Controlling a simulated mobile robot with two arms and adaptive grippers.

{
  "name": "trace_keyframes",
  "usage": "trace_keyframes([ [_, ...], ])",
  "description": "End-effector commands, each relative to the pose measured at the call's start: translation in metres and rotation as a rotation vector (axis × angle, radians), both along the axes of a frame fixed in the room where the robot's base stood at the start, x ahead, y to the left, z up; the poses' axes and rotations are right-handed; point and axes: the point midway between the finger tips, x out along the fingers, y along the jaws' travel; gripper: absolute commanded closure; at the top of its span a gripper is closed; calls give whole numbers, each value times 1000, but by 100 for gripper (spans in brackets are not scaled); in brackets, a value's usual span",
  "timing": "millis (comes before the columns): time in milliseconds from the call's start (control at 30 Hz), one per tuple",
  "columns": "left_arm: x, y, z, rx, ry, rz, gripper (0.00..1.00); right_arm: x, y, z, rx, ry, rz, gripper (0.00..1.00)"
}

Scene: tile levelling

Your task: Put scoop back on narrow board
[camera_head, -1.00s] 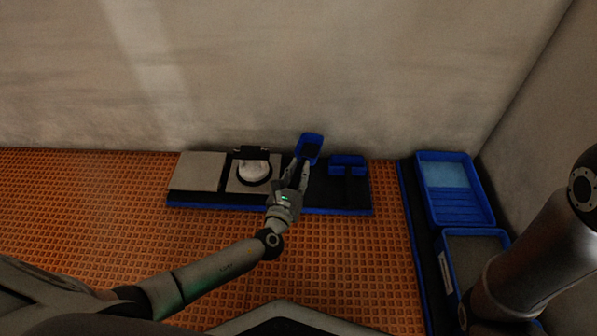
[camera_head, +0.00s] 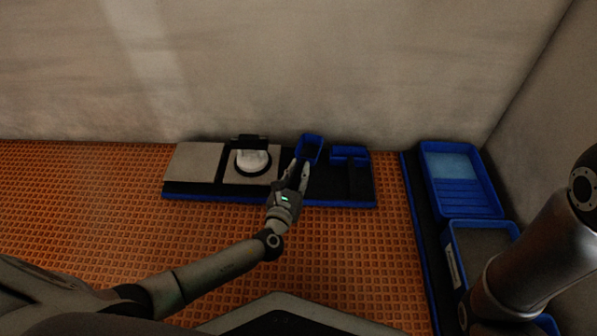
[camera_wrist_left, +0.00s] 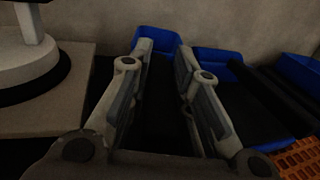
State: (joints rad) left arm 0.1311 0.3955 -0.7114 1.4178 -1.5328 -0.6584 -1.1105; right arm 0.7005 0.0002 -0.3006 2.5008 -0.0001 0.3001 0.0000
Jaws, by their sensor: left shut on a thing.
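The blue scoop (camera_head: 309,147) is at the tips of my left gripper (camera_head: 297,170), which is shut on it. In the left wrist view, the fingers (camera_wrist_left: 160,100) stand on both sides of a dark part, with the scoop's blue wall (camera_wrist_left: 160,42) beyond. The narrow black board (camera_head: 325,201) with a blue front edge lies on the floor along the wall. The scoop is over the back of its right half; I cannot tell whether it touches the board. My right arm shows at the right, but its gripper does not.
A grey tile (camera_head: 195,163) and a white round tool (camera_head: 251,161) are left of the scoop. Another blue item (camera_head: 349,153) with a dark handle sits close on its right. Blue trays (camera_head: 487,186) stand farther right. Orange floor in front is clear.

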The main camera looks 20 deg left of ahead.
Motion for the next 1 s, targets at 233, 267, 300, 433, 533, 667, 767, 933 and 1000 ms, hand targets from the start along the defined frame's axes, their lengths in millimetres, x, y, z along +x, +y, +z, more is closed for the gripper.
trace_keyframes([
  [233,1,0,-5,-1,-1,1,100,0,0,0,0,0,0,60],
  [267,0,0,-5,-1,-1,1,100,0,0,0,0,0,0,60],
  [300,0,0,-6,-1,-1,1,100,0,0,0,0,0,0,60],
  [433,0,0,-8,-1,-2,1,78,0,0,0,0,1,0,60],
  [533,0,0,-8,-1,-1,0,66,0,0,0,0,1,-1,60],
  [667,0,0,-8,-1,-1,0,56,0,0,0,0,1,-1,60],
  [767,0,0,-8,-1,0,0,56,0,0,0,0,1,-1,60],
  [933,-1,0,-9,-1,2,0,56,2,0,0,2,6,-1,60],
  [1000,-6,0,-9,-1,2,0,56,2,0,0,1,5,-1,60],
])
